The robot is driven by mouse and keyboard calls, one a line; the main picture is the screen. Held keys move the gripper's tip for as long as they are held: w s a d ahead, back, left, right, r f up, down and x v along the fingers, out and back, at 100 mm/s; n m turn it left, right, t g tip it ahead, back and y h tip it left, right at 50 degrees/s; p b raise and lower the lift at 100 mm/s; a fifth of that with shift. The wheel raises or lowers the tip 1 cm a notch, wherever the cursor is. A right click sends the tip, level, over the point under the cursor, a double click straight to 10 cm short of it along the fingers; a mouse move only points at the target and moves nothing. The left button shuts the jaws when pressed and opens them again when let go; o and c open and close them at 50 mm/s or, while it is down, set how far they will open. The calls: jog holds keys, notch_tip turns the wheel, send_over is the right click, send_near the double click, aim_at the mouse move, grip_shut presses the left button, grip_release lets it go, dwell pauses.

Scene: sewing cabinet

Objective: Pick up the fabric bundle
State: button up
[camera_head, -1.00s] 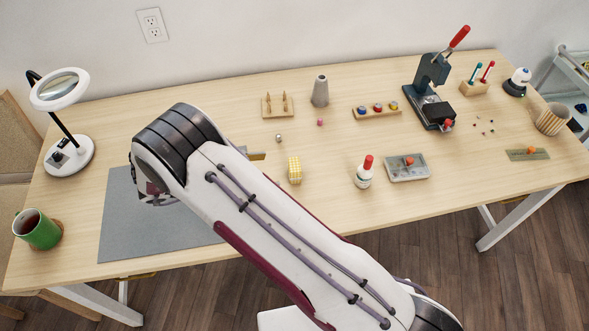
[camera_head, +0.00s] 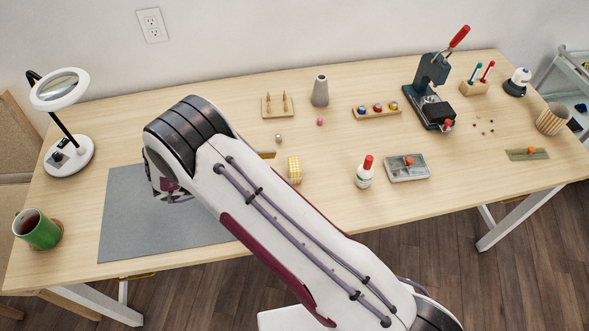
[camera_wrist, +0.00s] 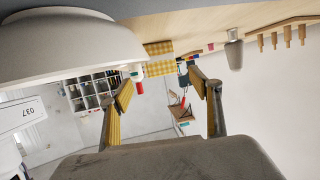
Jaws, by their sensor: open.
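The fabric bundle (camera_head: 294,169) is a small upright yellow-and-white checked block near the middle of the table. It also shows in the wrist view (camera_wrist: 158,67), beyond my fingertips and a little above the gap between them. My gripper (camera_wrist: 161,88) is open, with nothing between its two yellow-padded fingers. In the head view my arm hides most of the gripper; part of the wrist shows over the grey mat, left of the bundle. My gripper is apart from the bundle.
The grey mat (camera_head: 125,222) lies at left, with a green mug (camera_head: 40,233) and a magnifier lamp (camera_head: 70,152) beyond it. A red-capped bottle (camera_head: 364,175) and a grey tray (camera_head: 396,176) stand right of the bundle. A grey cone (camera_head: 320,91) and peg board (camera_head: 267,108) stand behind.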

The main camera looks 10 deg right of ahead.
aim_at(289, 166)
jog(key=shift+x, duration=2.35)
jog(key=shift+w+r, duration=0.1)
jog(key=shift+r, duration=0.05)
jog(key=c, duration=1)
